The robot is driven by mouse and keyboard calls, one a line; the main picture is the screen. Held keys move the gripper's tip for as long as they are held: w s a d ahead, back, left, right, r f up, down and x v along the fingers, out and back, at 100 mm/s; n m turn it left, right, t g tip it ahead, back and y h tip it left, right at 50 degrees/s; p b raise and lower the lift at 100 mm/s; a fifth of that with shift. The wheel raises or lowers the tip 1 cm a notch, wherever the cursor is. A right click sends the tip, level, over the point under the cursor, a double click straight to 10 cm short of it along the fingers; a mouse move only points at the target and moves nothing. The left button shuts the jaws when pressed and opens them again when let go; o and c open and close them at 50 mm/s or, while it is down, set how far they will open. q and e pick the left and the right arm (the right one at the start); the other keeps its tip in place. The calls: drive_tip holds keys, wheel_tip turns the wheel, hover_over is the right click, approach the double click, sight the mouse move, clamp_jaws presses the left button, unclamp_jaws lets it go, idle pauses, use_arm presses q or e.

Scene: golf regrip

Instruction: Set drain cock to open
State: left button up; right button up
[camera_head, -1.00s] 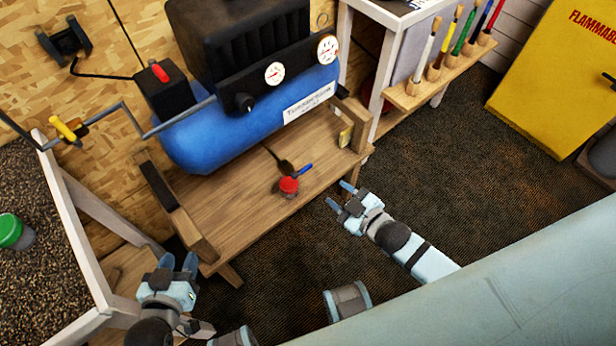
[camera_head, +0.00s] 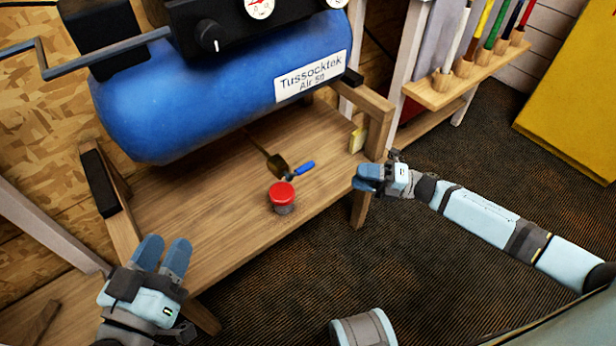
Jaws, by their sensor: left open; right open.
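My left gripper (camera_head: 163,252) is open and empty at the stand's left front corner, far from the drain cock.
The wooden stand (camera_head: 215,215) has bare boards left of the can. Its right post and a small yellow item (camera_head: 357,140) are close to my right gripper. Dark carpet lies in front.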

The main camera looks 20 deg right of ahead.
sight(307, 165)
drive_tip(key=b+x, duration=0.3)
drive_tip(key=x, duration=1)
drive_tip(key=shift+w+a, duration=0.15)
drive_tip(key=shift+a, duration=0.2)
use_arm(q)
wheel_tip(307, 165, down, 3)
drive_tip(key=shift+w+f+m+g, duration=0.15)
drive_tip(key=shift+f+m+g, duration=0.05)
drive_tip(key=shift+m+g, duration=0.25)
use_arm(e)
clamp_jaws()
